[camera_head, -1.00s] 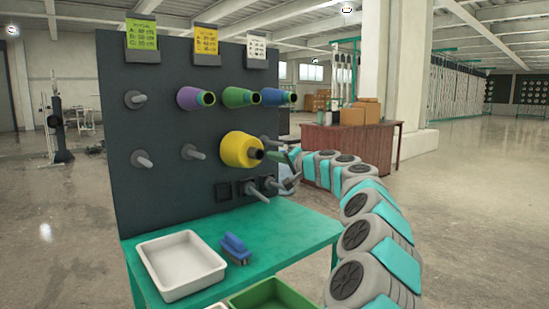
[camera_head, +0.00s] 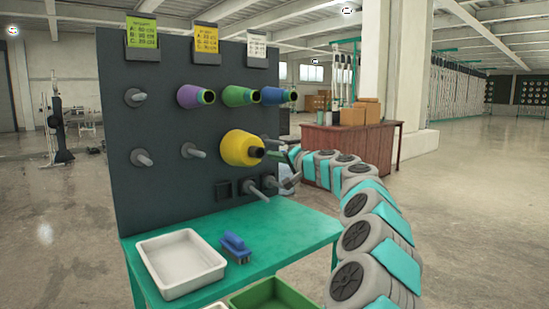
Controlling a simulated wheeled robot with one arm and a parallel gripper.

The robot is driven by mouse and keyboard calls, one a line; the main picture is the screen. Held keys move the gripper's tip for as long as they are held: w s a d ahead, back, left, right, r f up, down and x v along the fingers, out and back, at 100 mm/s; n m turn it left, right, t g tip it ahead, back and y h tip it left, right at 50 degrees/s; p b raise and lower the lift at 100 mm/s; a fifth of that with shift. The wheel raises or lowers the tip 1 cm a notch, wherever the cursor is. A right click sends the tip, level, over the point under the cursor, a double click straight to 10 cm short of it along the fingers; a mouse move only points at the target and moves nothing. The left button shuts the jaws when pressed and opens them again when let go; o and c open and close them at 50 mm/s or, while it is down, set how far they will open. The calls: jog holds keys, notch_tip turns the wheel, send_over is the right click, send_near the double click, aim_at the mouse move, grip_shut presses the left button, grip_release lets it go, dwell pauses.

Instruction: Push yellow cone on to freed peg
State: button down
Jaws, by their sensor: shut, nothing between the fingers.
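The yellow cone (camera_head: 238,148) is at the middle row of the dark peg board (camera_head: 150,195), right of a bare peg. Its wide end faces the board and its narrow dark end points out to the right. The peg under it is hidden, so I cannot tell how far on it sits. My gripper (camera_head: 280,156) is just right of the cone's narrow end, shut and empty. It is small and partly lost against the arm; whether it touches the cone is unclear.
Purple (camera_head: 194,96), green (camera_head: 239,96) and blue (camera_head: 277,95) cones sit in the top row. Bare pegs (camera_head: 192,150) jut out at the left and below.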

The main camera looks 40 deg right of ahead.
jog(key=shift+w, duration=0.15)
jog(key=shift+w+a+f+p, duration=0.15)
jog(key=shift+w+p, duration=0.3)
jog(key=shift+w, duration=1.1)
jog(key=shift+w+a+r+p, duration=0.1)
jog(key=shift+w+p, duration=0.3)
jog(key=shift+w, duration=1.1)
jog(key=b, duration=0.5)
send_near(260, 153)
jog(key=shift+s+d, duration=0.1)
jog(key=shift+s, duration=0.5)
